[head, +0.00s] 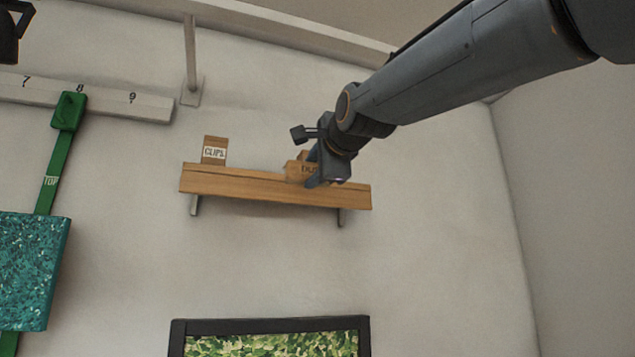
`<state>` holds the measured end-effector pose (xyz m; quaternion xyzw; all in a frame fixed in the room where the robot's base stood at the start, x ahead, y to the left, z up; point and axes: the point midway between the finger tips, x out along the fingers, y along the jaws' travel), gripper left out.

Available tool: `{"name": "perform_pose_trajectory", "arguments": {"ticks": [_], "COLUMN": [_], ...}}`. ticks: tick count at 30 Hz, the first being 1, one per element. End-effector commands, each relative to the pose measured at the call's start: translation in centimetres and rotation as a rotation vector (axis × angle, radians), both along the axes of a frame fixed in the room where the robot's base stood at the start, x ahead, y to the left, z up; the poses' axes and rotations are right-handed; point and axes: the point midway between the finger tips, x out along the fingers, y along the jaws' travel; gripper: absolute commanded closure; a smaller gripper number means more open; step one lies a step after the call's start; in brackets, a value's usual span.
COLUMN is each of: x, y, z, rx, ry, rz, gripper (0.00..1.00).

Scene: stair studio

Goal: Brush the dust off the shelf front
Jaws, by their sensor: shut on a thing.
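The wooden shelf (245,187) is fixed to the wall in the middle of the head view, its long plain front facing me. I cannot make out dust on it at this size. My gripper (313,178) is at the right part of the shelf, its blue-grey fingertip in front of the top edge. It is shut on a small brown lettered thing (297,170), partly hidden by the fingers. I cannot tell whether this thing is a brush, or whether it touches the shelf.
A brown CLIPS box (215,149) stands on the shelf's left part. Below hangs a dark-framed picture (270,324). At left are a numbered rail (110,97), a green slider arm (68,112) and a teal speckled panel (33,270). The wall right of the shelf is bare.

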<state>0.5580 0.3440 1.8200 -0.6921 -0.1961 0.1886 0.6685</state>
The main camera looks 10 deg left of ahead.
Motion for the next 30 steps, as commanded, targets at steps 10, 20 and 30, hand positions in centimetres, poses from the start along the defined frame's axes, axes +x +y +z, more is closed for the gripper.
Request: {"name": "perform_pose_trajectory", "arguments": {"ticks": [10,20,30], "x": [2.5,5.1,5.9], "y": [1.6,3.3,3.9], "z": [0.1,0.1,0.0], "rx": [-0.001,0.0,0.0], "ry": [0.0,0.0,0.0], "rz": [0.0,0.001,0.001], "gripper": [0.84,0.84,0.84]}}
